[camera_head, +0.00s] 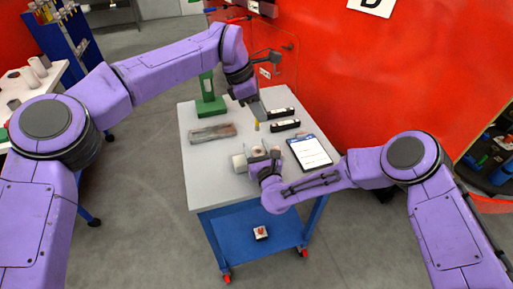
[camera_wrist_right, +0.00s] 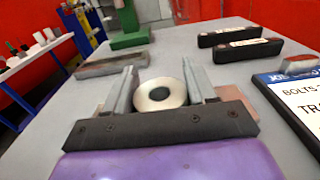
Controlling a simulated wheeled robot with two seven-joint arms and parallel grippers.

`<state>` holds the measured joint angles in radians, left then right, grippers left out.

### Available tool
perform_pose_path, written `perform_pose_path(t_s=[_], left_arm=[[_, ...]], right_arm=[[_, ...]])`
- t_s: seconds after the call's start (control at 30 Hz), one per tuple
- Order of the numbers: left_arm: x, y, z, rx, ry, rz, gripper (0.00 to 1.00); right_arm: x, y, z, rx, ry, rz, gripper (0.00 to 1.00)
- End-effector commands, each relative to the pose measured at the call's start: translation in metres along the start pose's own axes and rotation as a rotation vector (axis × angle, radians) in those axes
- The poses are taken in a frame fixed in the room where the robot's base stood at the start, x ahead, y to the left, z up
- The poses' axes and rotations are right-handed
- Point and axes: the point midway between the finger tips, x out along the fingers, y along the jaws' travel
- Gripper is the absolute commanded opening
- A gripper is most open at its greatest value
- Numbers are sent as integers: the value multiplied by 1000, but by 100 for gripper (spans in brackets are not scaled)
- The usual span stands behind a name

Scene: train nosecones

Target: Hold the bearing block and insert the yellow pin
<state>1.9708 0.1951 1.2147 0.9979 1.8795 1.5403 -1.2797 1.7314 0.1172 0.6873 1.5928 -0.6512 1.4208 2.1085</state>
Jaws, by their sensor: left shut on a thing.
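My left gripper (camera_head: 256,110) is shut on the small yellow pin (camera_head: 257,126), which points down above the grey tabletop. My right gripper (camera_head: 262,155) is low at the front of the table. In the right wrist view its two fingers (camera_wrist_right: 160,82) stand on either side of a pale round ring with a dark hole, part of the bearing block (camera_wrist_right: 160,94). Whether the fingers press on it cannot be told. The pin is above and beyond the right gripper in the head view. The block's lower part is hidden by the gripper.
A white cylinder (camera_head: 239,163) stands left of my right gripper. A clipboard (camera_head: 310,152) lies to the right, two black handles (camera_head: 283,119) behind. A grey-brown bar (camera_head: 212,132) and green stand (camera_head: 210,104) are at the back left. The table's front left is clear.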

Motion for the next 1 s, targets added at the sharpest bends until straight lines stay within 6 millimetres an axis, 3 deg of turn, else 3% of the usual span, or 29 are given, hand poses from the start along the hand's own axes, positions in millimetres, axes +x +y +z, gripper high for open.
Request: perform_pose_path(t_s=[0.27, 0.47, 0.7, 1.0], left_arm=[[1, -1, 2, 5, -2, -2, 0], [20, 16, -21, -113, -5, 48, 0], [25, 49, -52, -597, -6, 257, 0], [16, 86, -76, -1305, -9, 561, 0]], right_arm=[[0, 0, 0, -1, 0, 0, 3], [0, 0, 0, -1, 0, 0, 3], [0, 0, 0, -1, 0, 0, 3], [0, 0, 0, -2, 0, 0, 3]])
